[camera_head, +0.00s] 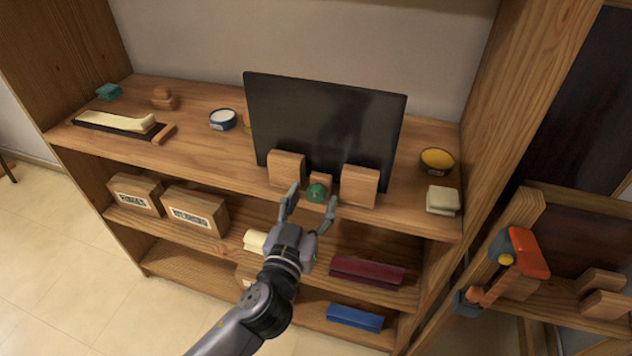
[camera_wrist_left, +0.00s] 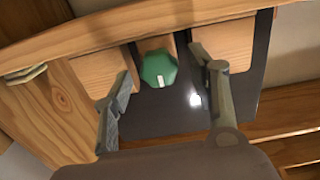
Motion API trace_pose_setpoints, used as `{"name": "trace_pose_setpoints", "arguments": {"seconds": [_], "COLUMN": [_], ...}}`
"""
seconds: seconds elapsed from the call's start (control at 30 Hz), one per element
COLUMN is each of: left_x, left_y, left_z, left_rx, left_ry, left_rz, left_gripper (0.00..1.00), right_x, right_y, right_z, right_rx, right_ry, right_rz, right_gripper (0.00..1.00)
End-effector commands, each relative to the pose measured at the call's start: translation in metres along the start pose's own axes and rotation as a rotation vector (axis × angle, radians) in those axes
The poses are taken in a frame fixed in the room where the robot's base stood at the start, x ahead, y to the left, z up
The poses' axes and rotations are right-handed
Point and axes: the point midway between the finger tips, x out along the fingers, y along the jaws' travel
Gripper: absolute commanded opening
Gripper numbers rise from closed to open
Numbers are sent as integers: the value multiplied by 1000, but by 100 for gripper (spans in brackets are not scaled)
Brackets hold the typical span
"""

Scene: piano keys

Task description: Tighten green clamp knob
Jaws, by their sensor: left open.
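The green clamp knob (camera_head: 317,192) sits at the front of the shelf top, between two wooden blocks (camera_head: 287,168) (camera_head: 359,186) at the foot of a dark upright panel (camera_head: 323,130). A small wooden piece shows just behind the knob. My left gripper (camera_head: 309,206) is open in front of the knob, its fingers spread to either side. In the left wrist view the knob (camera_wrist_left: 158,68) shows a pale mark on its face and lies ahead between the fingertips (camera_wrist_left: 164,72), with no visible contact. My right gripper is in neither view.
A yellow-filled bowl (camera_head: 437,161) and a pale folded cloth (camera_head: 442,200) lie right of the panel. A white-and-blue bowl (camera_head: 222,119) stands left of it. An orange tool (camera_head: 519,254) is at the far right. The space before the knob is clear.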

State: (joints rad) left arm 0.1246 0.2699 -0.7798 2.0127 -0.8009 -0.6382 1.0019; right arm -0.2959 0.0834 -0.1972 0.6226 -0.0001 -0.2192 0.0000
Motion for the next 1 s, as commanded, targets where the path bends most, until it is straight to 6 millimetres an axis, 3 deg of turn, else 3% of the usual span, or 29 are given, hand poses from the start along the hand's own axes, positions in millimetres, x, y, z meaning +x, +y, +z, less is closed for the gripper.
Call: {"name": "trace_pose_setpoints", "arguments": {"seconds": [0.43, 1.0], "left_x": [-2, -2], "left_y": [2, 2], "left_z": [0, 0], "left_rx": [0, 0], "left_ry": [0, 0], "left_rz": [-2, -2], "left_gripper": [52, 14], "right_x": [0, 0], "right_y": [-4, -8], "right_z": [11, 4], "right_rx": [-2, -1], "right_ry": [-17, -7], "right_rz": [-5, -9], "right_gripper": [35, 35]}}
